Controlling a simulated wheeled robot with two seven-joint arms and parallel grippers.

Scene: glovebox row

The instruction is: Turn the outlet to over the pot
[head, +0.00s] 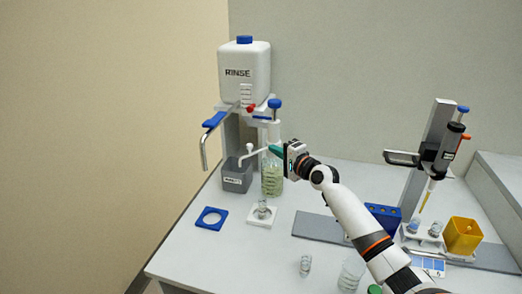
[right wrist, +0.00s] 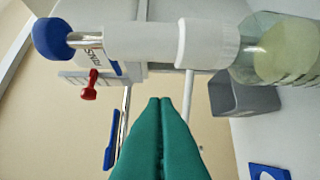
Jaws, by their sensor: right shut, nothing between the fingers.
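The dispenser bottle (head: 271,181) holds pale green liquid, with a white pump body and blue knob (head: 274,103) on top. Its thin white outlet (head: 247,155) points left, its tip over the grey container (head: 236,176); it also shows in the right wrist view (right wrist: 189,105). A small glass pot (head: 262,209) stands on a white square in front of the bottle; the outlet tip is not over it. My right gripper (head: 273,149) has green fingers, shut and empty, beside the pump body; in the wrist view the fingertips (right wrist: 160,99) lie near the outlet. My left gripper is not seen.
The white RINSE tank (head: 244,75) stands behind, with a red tap and a bent metal spout (head: 204,150) at left. A blue square ring (head: 211,218) lies front left. A pipette stand (head: 430,150), blue rack and yellow bin (head: 462,236) are at right.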

